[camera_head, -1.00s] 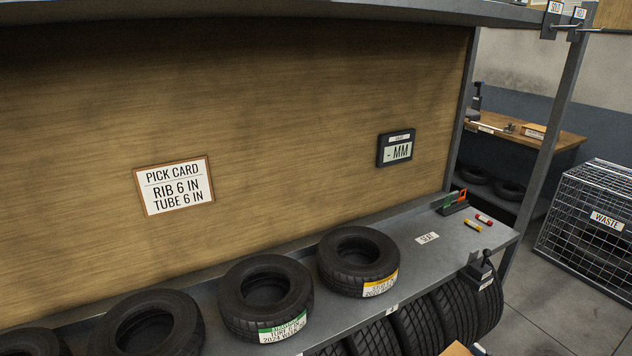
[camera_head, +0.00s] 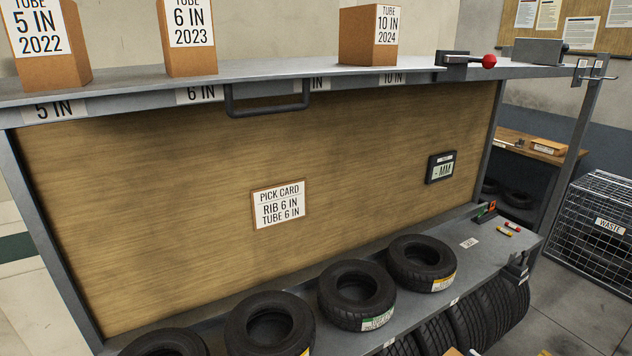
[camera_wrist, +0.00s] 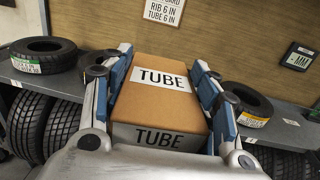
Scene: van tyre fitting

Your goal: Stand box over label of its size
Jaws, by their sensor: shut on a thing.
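My gripper (camera_wrist: 164,62) is shut on a brown cardboard box (camera_wrist: 147,98), with blue pads on both sides. The box shows TUBE on two white labels; no size is readable on it. In the head view, the upper shelf edge has a 5 IN label (camera_head: 54,110), a 6 IN label (camera_head: 200,94), a partly hidden IN label (camera_head: 318,84) and a 10 IN label (camera_head: 393,78). Boxes stand on that shelf: TUBE 5 IN 2022 (camera_head: 45,72), TUBE 6 IN 2023 (camera_head: 190,63) and TUBE 10 IN 2024 (camera_head: 360,42). The pick card (camera_head: 279,204) reads RIB 6 IN, TUBE 6 IN.
A dark handle (camera_head: 268,110) sticks out from the shelf edge, and a red-knobbed lever (camera_head: 488,62) is at the right. The shelf top (camera_head: 275,70) is bare between the 6 IN and 10 IN boxes. Several tyres, one green-labelled (camera_head: 356,295), lie on the lower shelf.

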